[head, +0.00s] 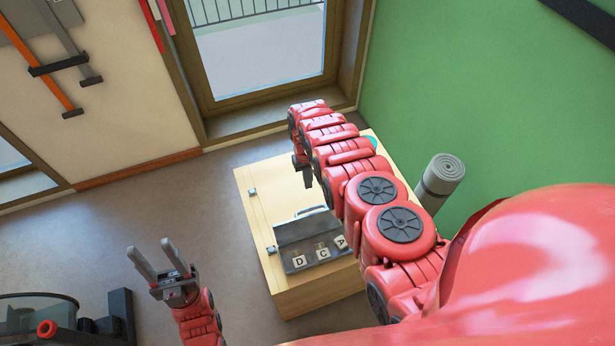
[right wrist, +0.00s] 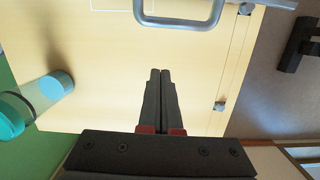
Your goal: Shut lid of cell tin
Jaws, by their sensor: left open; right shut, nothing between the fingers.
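The cell tin (head: 287,237) is a dark grey box on the light wooden table, partly hidden by my right arm. Pale blocks marked D, C and A (head: 323,253) show along its near side. A grey-blue handle (head: 311,210) shows at its far edge; a grey bar handle (right wrist: 180,20) is at the top of the right wrist view. I cannot tell the lid's exact angle. My right gripper (head: 307,184) is shut and empty, above the table beyond the tin; its fingers (right wrist: 160,75) point toward the handle, apart from it. My left gripper (head: 159,257) is open and empty, left of the table.
The wooden table (head: 257,215) has small metal brackets on its left edge. A teal-ended clear cylinder (right wrist: 57,84) is on the table at the left of the right wrist view. A rolled grey mat (head: 441,178) stands by the green wall.

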